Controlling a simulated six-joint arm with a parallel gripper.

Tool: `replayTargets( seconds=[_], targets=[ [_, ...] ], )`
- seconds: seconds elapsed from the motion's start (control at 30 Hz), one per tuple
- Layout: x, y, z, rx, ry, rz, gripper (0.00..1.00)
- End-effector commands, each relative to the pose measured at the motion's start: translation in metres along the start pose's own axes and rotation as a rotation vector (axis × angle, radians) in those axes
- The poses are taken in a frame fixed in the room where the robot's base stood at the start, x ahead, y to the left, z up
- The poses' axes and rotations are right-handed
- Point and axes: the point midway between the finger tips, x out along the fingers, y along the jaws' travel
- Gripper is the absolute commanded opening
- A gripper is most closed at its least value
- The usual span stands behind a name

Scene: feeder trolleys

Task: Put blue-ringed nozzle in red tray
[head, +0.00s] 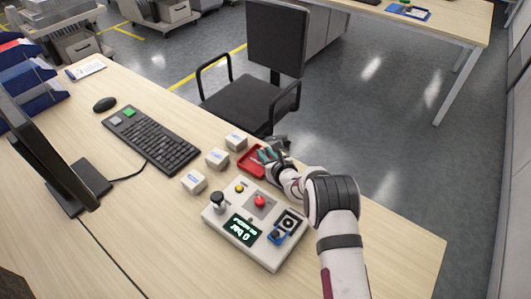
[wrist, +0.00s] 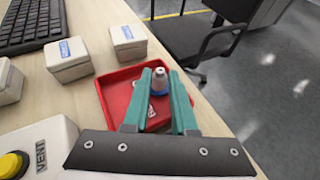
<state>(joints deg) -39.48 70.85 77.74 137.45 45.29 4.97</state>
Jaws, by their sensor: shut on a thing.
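The red tray (head: 246,168) sits on the desk behind the control box, near the desk's edge by the chair. It also shows in the wrist view (wrist: 110,86). My gripper (head: 266,156) is over the tray, its teal fingers pointing into it. In the wrist view my gripper (wrist: 161,90) is shut on the blue-ringed nozzle (wrist: 157,72), a pale piece with a blue band, between the fingertips. I cannot tell whether the nozzle touches the tray floor. A small pale and dark mark shows between the fingers, too small to identify.
The control box (head: 250,225) with a red button, yellow button and green display stands beside the tray. Several small white boxes (head: 217,158) line the desk left of the tray. A keyboard (head: 152,140) lies farther left. A black chair (head: 255,95) stands beyond the desk edge.

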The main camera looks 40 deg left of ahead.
Motion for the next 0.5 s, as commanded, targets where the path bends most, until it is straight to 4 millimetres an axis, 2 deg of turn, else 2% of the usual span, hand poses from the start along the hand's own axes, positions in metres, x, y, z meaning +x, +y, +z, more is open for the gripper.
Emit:
replayTargets(
  seconds=[0.07,0.1,0.23,0.5],
  targets=[
    [0.0008,0.0,-0.002,0.0,0.0,0.0,0.0],
    [0.0008,0.0,-0.002,0.0,0.0,0.0,0.3],
    [0.0007,0.0,-0.0019,0.0,0.0,0.0,0.54],
    [0.0005,0.0,-0.0016,0.0,0.0,0.0,0.56]
  ],
)
